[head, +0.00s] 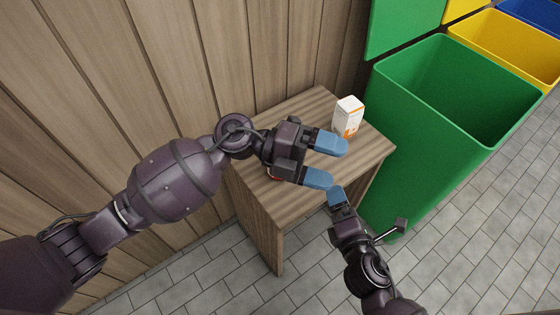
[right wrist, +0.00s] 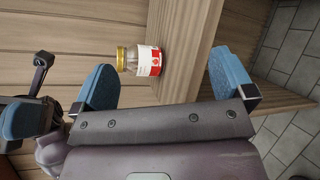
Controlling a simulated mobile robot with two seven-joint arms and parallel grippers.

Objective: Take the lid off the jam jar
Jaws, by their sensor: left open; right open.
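The jam jar (right wrist: 147,61) shows in the right wrist view, with a gold lid (right wrist: 121,60) and a white and red label. It appears to stand upright on the small wooden table (head: 313,100), lid on. In the head view my left gripper hides nearly all of it; only a small red patch shows under the gripper. My left gripper (head: 324,162) is over the table, open, its blue fingers pointing right. My right gripper (head: 337,192) is at the table's front edge, open. In its wrist view the jar lies beyond the gap between the fingers, untouched.
A white and orange carton (head: 347,116) stands on the table beyond my left gripper's fingers. A large open green bin (head: 420,135) is close to the table's right side, with yellow (head: 505,45) and blue bins behind. A wooden plank wall (head: 120,110) runs along the left.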

